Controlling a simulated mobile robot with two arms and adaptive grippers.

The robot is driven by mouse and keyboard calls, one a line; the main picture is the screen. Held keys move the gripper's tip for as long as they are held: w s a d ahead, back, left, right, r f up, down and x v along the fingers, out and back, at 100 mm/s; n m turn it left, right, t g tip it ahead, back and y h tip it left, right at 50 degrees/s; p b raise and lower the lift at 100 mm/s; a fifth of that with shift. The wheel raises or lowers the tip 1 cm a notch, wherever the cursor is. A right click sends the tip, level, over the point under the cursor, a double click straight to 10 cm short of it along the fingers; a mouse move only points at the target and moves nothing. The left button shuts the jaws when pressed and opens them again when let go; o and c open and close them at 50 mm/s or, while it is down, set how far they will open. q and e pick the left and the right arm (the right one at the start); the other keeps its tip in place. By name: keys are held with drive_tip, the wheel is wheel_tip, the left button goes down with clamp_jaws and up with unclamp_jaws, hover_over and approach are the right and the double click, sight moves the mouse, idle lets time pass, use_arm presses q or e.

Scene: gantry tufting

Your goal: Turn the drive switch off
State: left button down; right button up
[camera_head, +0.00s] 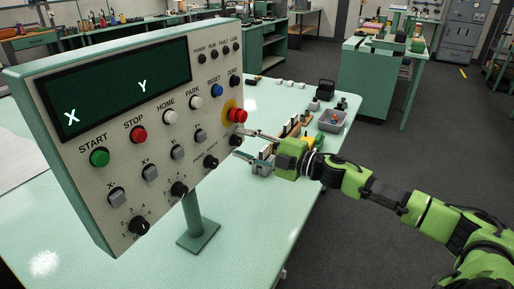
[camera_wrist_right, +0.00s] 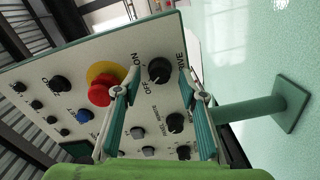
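The drive switch (camera_wrist_right: 159,70) is a black rotary knob on the grey control panel (camera_head: 120,215), with DRIVE, ON and OFF lettered around it in the right wrist view. In the head view it is the black knob (camera_head: 236,140) below the red emergency button. I cannot tell which setting it points to. My right gripper (camera_head: 246,143) is open in front of the panel's right edge. In the right wrist view its two fingers (camera_wrist_right: 159,85) stand on either side of the switch, with a gap around it; touching is not visible. My left gripper is not in view.
The red emergency button (camera_wrist_right: 100,92) on its yellow ring is close beside one right finger. Other knobs, such as a black one (camera_wrist_right: 176,122), lie near. The panel stands on a green post and foot (camera_head: 198,237) on the pale table (camera_head: 90,265).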

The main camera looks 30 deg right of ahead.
drive_tip(key=v, duration=1.1)
drive_tip(key=shift+s+d, duration=0.25)
drive_tip(key=shift+s, duration=0.1)
idle(0.6)
